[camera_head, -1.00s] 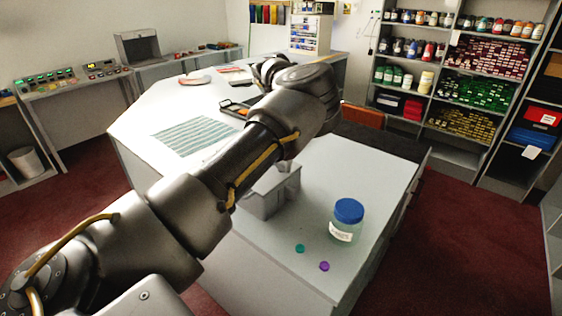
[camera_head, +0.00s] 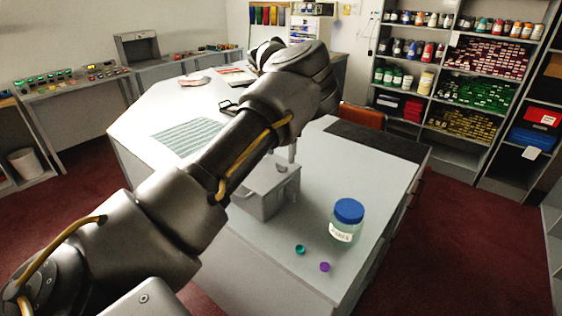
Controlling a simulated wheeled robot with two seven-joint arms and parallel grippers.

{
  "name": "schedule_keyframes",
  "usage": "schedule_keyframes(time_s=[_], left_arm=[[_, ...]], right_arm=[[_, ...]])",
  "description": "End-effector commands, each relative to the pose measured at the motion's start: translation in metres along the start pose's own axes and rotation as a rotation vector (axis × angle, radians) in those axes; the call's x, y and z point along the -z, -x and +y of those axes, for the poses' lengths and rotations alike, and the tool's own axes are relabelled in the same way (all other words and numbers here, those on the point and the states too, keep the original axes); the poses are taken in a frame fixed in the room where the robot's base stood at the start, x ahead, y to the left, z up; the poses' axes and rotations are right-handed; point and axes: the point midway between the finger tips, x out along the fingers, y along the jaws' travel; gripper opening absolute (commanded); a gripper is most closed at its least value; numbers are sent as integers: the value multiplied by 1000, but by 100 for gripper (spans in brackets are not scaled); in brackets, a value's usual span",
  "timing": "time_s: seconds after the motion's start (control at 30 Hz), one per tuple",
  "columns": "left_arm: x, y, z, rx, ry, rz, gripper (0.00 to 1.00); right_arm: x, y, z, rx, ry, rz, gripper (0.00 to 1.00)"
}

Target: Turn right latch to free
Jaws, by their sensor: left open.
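A grey box (camera_head: 264,203) stands on the white counter (camera_head: 330,170), partly hidden behind my left arm. Small light-grey parts show at its top and right side, but they are too small for me to tell which is the right latch or how it is turned. My left gripper (camera_head: 289,161) shows only in part below the forearm, just above the far right part of the box's top. It is open, and I see nothing held in it. I cannot tell whether it touches the box. My right gripper is not in view.
A jar with a blue lid (camera_head: 346,220) stands right of the box. A teal cap (camera_head: 300,249) and a purple cap (camera_head: 324,266) lie in front of it. A striped cloth (camera_head: 188,136) lies left of my arm. The counter right of the box is mostly clear.

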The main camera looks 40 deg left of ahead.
Motion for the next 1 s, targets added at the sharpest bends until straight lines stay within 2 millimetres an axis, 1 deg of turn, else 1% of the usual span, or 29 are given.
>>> schedule_keyframes(time_s=[0.03, 0.2, 0.3, 0.4, 0.53, 1.0], left_arm=[[-1, 11, 0, 2, 1, -6, 62], [-1, 44, 0, 1, -2, -5, 62], [0, 58, 0, 1, -1, -3, 62], [0, 66, 0, 1, -2, -1, 62], [0, 71, 0, 0, -1, -1, 62], [0, 71, 0, 0, -1, 0, 62]], right_arm=[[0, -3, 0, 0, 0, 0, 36], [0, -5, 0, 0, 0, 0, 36], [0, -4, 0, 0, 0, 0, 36], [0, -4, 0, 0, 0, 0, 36], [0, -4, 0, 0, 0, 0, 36], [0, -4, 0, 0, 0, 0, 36]])
